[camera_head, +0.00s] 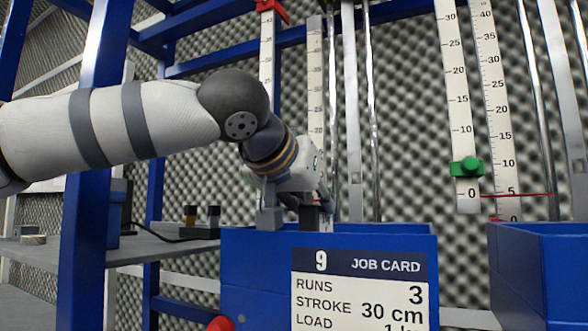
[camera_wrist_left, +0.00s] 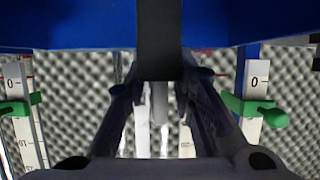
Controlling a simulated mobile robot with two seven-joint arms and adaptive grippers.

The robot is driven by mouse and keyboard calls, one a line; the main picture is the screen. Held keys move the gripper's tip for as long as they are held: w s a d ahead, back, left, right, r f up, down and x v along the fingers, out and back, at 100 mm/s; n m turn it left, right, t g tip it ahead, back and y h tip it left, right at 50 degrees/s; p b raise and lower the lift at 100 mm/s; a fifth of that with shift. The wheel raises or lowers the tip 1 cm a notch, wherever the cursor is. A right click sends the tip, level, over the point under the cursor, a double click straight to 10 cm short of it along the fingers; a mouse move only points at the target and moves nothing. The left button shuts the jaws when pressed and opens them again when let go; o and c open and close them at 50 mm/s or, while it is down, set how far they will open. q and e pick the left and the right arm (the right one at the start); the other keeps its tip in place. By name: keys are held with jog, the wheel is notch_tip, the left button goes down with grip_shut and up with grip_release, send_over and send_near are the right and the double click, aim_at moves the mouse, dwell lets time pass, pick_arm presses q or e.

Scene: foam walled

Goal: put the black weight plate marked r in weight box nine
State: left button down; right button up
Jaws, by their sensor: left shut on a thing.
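My left gripper (camera_head: 296,208) comes in from the left and points down over the rim of the blue weight box nine (camera_head: 255,275), which carries a "9 JOB CARD" label. It is shut on a black block-like thing, the weight plate (camera_head: 315,217), seen edge-on at the box's back rim. In the left wrist view the dark plate (camera_wrist_left: 160,40) sits between the two fingers (camera_wrist_left: 160,85), in front of the blue box wall (camera_wrist_left: 80,28). Its r mark does not show. The inside of the box is hidden. My right gripper is not in view.
A second blue box (camera_head: 540,275) stands at the right. Vertical scales (camera_head: 460,110) with a green slider (camera_head: 467,167) and metal rods rise behind the boxes. A grey shelf (camera_head: 165,250) and a blue post (camera_head: 92,200) stand at the left, close to my arm.

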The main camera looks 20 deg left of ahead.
pick_arm(q)
jog(key=shift+w+d+f, duration=0.1)
jog(key=shift+w+f, duration=0.4)
jog(key=shift+w, duration=0.05)
jog(key=f, duration=0.3)
jog(key=shift+w+d+f+b, duration=0.1)
jog(key=shift+w+f+b, duration=0.2)
jog(key=shift+w+f, duration=0.1)
jog(key=shift+s+r, duration=0.1)
jog(key=shift+s, duration=0.05)
jog(key=c, duration=1.4)
grip_release()
jog(key=shift+f, duration=0.2)
jog(key=shift+o, duration=0.2)
jog(key=v, duration=1.2)
jog(key=shift+s+p, duration=0.1)
jog(key=shift+p, duration=0.2)
